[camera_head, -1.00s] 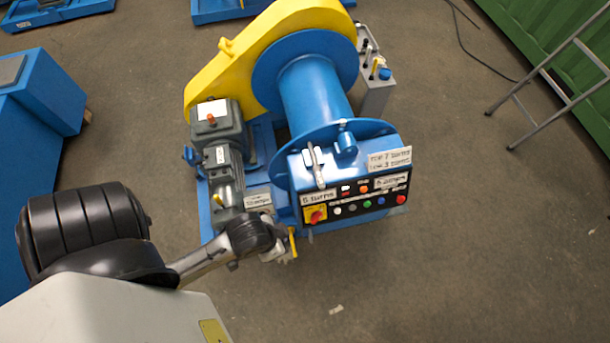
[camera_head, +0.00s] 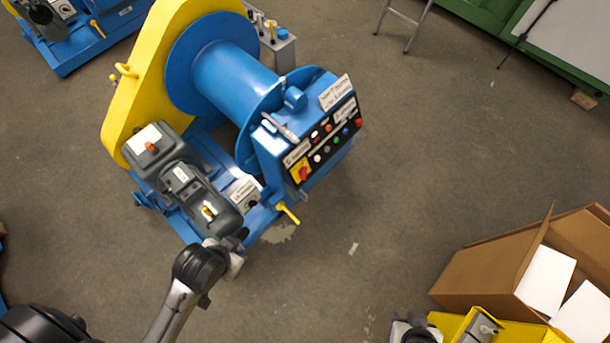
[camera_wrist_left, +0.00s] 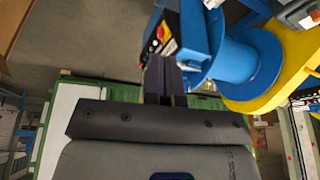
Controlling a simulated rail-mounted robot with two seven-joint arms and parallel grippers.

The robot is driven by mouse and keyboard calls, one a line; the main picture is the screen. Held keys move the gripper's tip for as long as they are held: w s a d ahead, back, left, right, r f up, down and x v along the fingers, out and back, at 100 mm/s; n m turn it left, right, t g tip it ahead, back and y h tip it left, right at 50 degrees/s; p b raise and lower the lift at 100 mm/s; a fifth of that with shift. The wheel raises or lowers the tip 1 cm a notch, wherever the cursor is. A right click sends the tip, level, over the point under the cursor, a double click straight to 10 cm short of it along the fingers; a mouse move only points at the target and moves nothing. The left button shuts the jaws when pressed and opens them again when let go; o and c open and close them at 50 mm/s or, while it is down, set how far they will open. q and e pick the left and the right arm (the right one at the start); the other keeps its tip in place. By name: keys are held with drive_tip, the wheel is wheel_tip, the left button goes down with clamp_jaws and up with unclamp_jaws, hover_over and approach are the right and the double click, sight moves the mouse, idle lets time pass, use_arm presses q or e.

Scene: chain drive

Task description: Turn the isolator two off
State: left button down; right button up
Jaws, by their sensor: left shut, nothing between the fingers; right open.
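A red rotary switch (camera_head: 302,172) on a yellow plate sits at the left end of the control panel on the blue winch. It also shows in the left wrist view (camera_wrist_left: 160,32). I cannot read a label naming it isolator two. My left gripper (camera_wrist_left: 165,76) is shut and empty, its dark fingers pointing toward the panel. In the head view the left wrist is by the winch's near corner and hides most of that gripper. My right gripper (camera_head: 414,331) is partly in view at the bottom edge, open, well away from the panel.
The blue winch drum (camera_head: 232,75) and yellow chain guard (camera_head: 150,60) stand behind the panel. A yellow lever (camera_head: 288,213) sticks out at the base. An open cardboard box (camera_head: 480,268) stands at lower right. The floor between is clear.

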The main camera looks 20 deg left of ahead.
drive_tip(key=shift+s+a+f, duration=0.1)
drive_tip(key=shift+s+a, duration=0.05)
drive_tip(key=shift+s, duration=0.1)
